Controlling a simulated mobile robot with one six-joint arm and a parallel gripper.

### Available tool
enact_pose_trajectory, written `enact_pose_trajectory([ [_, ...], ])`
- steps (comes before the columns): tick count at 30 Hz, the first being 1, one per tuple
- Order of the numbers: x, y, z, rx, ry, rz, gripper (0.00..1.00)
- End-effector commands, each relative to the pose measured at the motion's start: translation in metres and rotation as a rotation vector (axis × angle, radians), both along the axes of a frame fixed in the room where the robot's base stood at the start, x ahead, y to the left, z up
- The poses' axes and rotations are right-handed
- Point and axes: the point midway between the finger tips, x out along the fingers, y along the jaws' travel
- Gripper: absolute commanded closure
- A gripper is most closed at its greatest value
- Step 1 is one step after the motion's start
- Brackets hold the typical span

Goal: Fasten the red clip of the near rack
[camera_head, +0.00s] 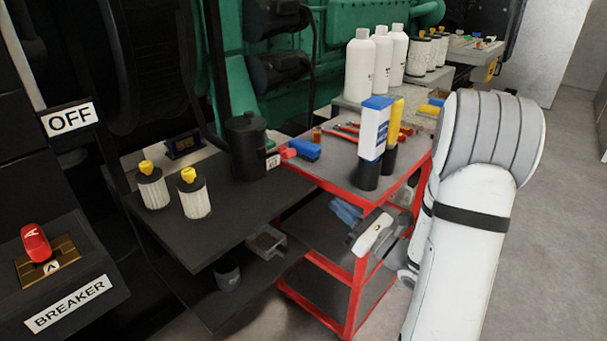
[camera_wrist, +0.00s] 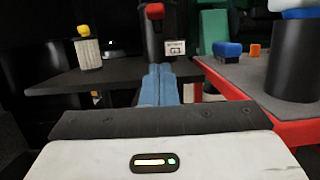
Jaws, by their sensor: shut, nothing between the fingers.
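The near rack (camera_head: 235,215) is a dark two-level shelf unit. A black canister (camera_head: 247,145) with a lid and a small white tag stands at its right end. The red clip (camera_head: 287,152) juts out on the canister's right side, by the tag. In the wrist view the red clip (camera_wrist: 154,11) shows at the top middle, in front of the dark canister. My gripper (camera_head: 347,209) is below and right of the clip, beside the red cart. Its blue fingers (camera_wrist: 158,84) are together and empty, pointing toward the rack, apart from the clip.
The red cart (camera_head: 357,285) stands close on the right, carrying a blue brush (camera_head: 306,149), bottles and tools. Two white filters with yellow tops (camera_head: 194,195) stand on the rack's left. A breaker panel (camera_head: 68,300) is at lower left. Clear floor lies right.

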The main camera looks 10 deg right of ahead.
Motion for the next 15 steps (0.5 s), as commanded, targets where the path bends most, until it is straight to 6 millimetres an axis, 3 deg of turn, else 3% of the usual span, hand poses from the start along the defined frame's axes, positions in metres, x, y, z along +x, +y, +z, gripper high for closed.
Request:
enact_pose_trajectory([
  [9, 0.002, 0.002, 0.002, -0.003, -0.001, 0.004, 1.00],
  [15, 0.020, 0.017, 0.008, -0.005, -0.002, 0.007, 1.00],
])
